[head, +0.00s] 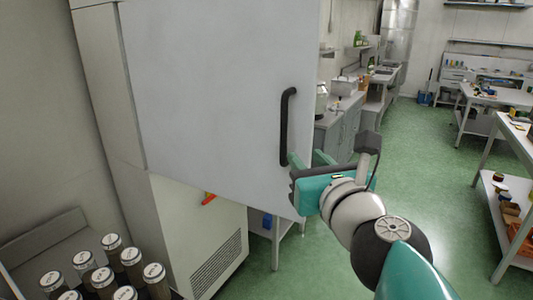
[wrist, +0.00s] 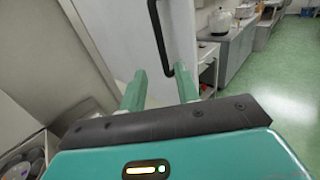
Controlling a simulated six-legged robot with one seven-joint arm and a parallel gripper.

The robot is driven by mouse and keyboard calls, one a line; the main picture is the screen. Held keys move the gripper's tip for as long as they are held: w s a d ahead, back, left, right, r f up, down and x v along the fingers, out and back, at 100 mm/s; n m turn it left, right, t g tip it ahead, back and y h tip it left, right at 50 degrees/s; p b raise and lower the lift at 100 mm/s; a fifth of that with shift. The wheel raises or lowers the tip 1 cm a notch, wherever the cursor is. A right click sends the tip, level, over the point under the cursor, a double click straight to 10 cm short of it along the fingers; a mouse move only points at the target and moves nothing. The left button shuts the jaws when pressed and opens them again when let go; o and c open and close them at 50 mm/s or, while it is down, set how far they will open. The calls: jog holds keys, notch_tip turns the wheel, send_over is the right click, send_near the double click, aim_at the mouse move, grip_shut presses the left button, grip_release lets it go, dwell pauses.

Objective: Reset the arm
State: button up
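My gripper (head: 306,157) is at the end of my arm, right of the middle in the head view. Its two green fingers stand apart with nothing between them; the wrist view shows the same gap (wrist: 160,74). A large grey door (head: 220,90) with a black vertical bar handle (head: 287,126) is just beyond the fingers. In the wrist view the handle (wrist: 160,40) lies ahead of the fingertips, which appear clear of it. The door's lower edge juts out past the white vented base (head: 200,240), so it appears swung open.
Several dark jars with pale lids (head: 103,277) stand at the lower left. A steel counter (head: 345,125) runs behind the door. A worktable with a lower shelf (head: 515,185) stands at the right. The green floor (head: 430,180) between them is clear.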

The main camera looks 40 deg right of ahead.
jog(key=w+a+f+n+g+y, duration=0.2)
jog(key=w+a+f+n+y, duration=0.25)
jog(key=n, duration=0.55)
jog(key=w+a+f+n+g+y, duration=0.1)
jog(key=w+a+f+n+y, duration=0.15)
jog(key=a+f+n, duration=0.5)
jog(key=s+a+f+n+g, duration=0.2)
jog(key=a+f+n+g, duration=0.2)
jog(key=n, duration=0.7)
jog(key=s+a+f+n+g, duration=0.2)
jog(key=f+n, duration=0.4)
jog(key=n, duration=0.6)
jog(key=shift+s+a+g+y, duration=0.15)
jog(key=shift+a+g+y, duration=0.15)
jog(key=shift+a+g, duration=0.6)
jog(key=shift+d+f+n, duration=0.1)
jog(key=shift+d+n, duration=0.05)
jog(key=shift+n, duration=0.1)
